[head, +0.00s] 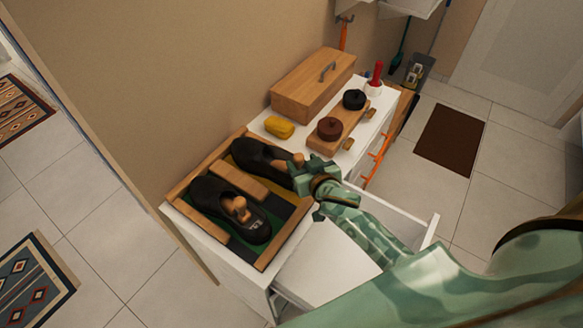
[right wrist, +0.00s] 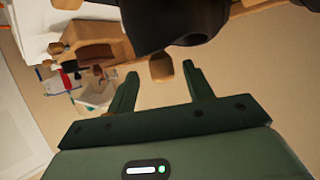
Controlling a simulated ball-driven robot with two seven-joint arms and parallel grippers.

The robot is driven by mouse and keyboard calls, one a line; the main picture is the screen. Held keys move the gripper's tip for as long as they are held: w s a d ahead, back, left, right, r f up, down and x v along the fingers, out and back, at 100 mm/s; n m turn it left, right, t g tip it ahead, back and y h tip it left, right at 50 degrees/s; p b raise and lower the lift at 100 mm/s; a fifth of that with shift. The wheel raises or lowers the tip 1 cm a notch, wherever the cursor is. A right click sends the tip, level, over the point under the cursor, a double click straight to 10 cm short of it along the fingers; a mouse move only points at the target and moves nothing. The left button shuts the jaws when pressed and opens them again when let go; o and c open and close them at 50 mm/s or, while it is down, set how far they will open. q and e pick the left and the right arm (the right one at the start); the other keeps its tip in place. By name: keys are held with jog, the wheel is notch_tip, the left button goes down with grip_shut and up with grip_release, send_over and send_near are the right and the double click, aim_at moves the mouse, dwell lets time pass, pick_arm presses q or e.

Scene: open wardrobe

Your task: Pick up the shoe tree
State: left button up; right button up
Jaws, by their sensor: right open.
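Two black shoes lie on a wood-framed rack on the white cabinet in the head view. The near shoe (head: 229,208) has a wooden shoe tree (head: 238,207) in its opening. The far shoe (head: 262,160) has a wooden shoe tree (head: 279,165) partly showing beside my gripper. My right gripper (head: 305,180) is open at the heel end of the far shoe. In the right wrist view, a wooden shoe-tree knob (right wrist: 161,67) shows below a dark shoe (right wrist: 172,20), around the gap between the fingertips of my right gripper (right wrist: 159,72). Contact cannot be told. My left gripper is out of view.
A wooden box (head: 312,85), a yellow sponge-like block (head: 279,127) and a wooden board (head: 347,132) with round dark items stand behind the shoes. An open white drawer (head: 432,232) lies below my right arm. The wall borders the left side.

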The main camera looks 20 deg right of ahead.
jog(key=b+x, duration=0.1)
jog(key=x, duration=0.4)
jog(key=shift+w+a+f, duration=0.15)
jog(key=shift+w+f, duration=0.05)
jog(key=shift+s+r, duration=0.1)
jog(key=c, duration=1)
